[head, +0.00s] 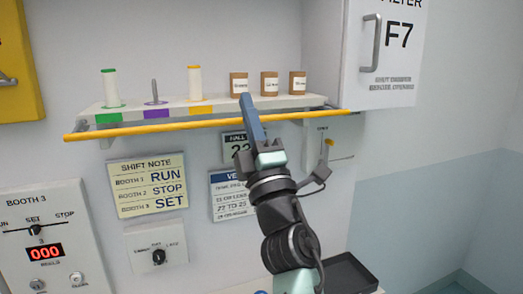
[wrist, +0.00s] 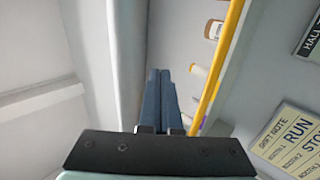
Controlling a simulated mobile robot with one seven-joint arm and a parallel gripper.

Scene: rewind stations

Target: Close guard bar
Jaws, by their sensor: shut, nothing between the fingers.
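The guard bar (head: 170,128) is a long yellow rod running along the front of the wall shelf (head: 125,117), at about the shelf's front edge. It also crosses the wrist view (wrist: 222,62) at a slant, right of my fingers. My gripper (head: 245,98) has its blue fingers shut together and empty, pointing up in the head view with the tips at shelf height, below the leftmost brown box. In the wrist view my gripper (wrist: 160,73) shows a gap between its fingers and the bar. My fingers hide a short piece of the bar in the head view.
A white F7 cabinet (head: 385,55) stands close at right. A shift note (head: 147,185) and a booth panel (head: 45,245) are below.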

